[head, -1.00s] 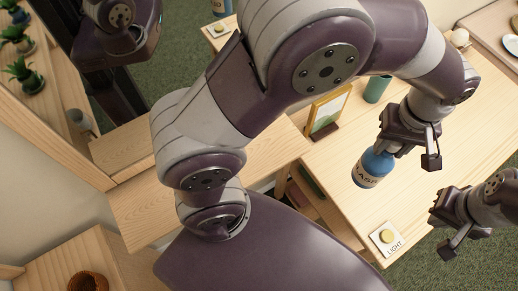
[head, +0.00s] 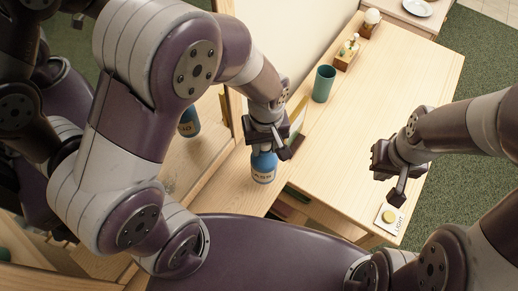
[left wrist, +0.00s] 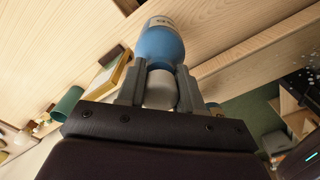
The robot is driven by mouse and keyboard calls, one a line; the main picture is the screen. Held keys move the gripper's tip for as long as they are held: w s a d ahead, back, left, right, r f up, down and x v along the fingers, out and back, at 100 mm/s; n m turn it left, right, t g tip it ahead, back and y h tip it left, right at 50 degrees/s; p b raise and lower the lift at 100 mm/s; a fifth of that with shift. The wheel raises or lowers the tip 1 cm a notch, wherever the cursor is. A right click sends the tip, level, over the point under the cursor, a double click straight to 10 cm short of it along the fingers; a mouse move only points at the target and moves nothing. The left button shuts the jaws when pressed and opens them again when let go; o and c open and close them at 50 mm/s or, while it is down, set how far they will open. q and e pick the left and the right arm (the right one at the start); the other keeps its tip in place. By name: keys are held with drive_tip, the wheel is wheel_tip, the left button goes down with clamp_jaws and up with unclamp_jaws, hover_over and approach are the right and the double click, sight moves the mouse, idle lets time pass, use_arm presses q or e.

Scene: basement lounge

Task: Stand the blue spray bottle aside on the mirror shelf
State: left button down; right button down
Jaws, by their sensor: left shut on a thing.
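The blue spray bottle (head: 263,168) with a pale label is upright below my left gripper (head: 266,146). My left gripper is shut on its top. In the left wrist view the blue bottle (left wrist: 160,45) shows with its whitish top (left wrist: 160,90) between the two fingers. The wooden mirror shelf (head: 222,192) runs along the foot of the wood-framed mirror (head: 205,140). The bottle is over its right end, near the desk; I cannot tell if its base touches the wood. My right gripper (head: 386,174) is open and empty above the desk's front part.
A picture frame (head: 298,115) stands close to the right of my left gripper. A green cup (head: 323,84) and a wooden box (head: 348,52) stand farther back on the desk (head: 400,75). A card with a yellow button (head: 389,217) lies at the front. The mirror reflects the bottle.

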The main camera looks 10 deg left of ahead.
sight(264, 162)
use_arm(q)
drive_tip(key=shift+s+a+f, duration=0.15)
drive_tip(key=shift+a+f, duration=0.25)
drive_tip(key=shift+a, duration=0.25)
wheel_tip(264, 162, down, 4)
drive_tip(key=shift+r+p, duration=0.25)
drive_tip(key=shift+p, duration=0.5)
drive_tip(key=shift+f, duration=0.35)
drive_tip(key=c, duration=0.7)
unclamp_jaws()
drive_tip(key=shift+c, duration=0.2)
